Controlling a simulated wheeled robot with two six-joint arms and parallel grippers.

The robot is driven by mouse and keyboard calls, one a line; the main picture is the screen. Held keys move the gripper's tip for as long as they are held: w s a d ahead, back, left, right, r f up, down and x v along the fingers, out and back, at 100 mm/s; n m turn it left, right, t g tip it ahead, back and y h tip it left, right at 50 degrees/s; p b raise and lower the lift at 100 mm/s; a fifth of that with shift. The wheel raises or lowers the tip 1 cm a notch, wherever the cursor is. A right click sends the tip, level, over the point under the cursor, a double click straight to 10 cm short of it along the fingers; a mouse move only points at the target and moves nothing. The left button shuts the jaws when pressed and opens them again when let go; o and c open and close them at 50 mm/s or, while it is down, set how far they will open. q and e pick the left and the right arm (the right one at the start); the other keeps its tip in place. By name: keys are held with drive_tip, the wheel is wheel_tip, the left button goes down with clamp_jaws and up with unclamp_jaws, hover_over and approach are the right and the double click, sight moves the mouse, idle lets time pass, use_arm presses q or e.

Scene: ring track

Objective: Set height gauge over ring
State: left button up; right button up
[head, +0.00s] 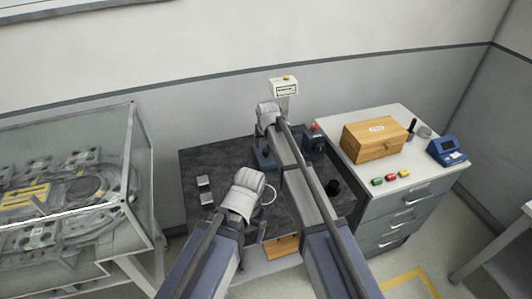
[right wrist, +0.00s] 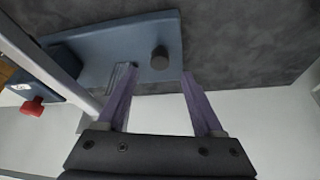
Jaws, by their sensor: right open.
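The height gauge (head: 285,88) stands at the back of the dark stone plate (head: 205,158), with a pale display head on its column. Its blue base (right wrist: 100,50) with a dark round knob shows in the right wrist view. My right gripper (right wrist: 157,85) is open and empty, its fingertips at the edge of that base, with no grip visible. A thin pale ring (head: 271,193) shows beside my left wrist, partly hidden by it. My left gripper (head: 243,192) is over the middle of the plate. Its fingers are hidden, so I cannot tell whether it holds the ring.
Two small metal blocks (head: 204,190) lie at the plate's left. A blue box with a red knob (head: 315,142) and a black cup (head: 333,187) are on its right. A cabinet (head: 405,205) carries a wooden box (head: 375,139). A glass case (head: 70,190) stands left.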

sight(266, 150)
drive_tip(key=b+x, duration=0.4)
drive_tip(key=x, duration=0.1)
drive_tip(key=shift+f, duration=0.2)
drive_tip(key=shift+r, duration=0.1)
drive_tip(key=shift+c, duration=0.3)
clamp_jaws()
idle(0.8)
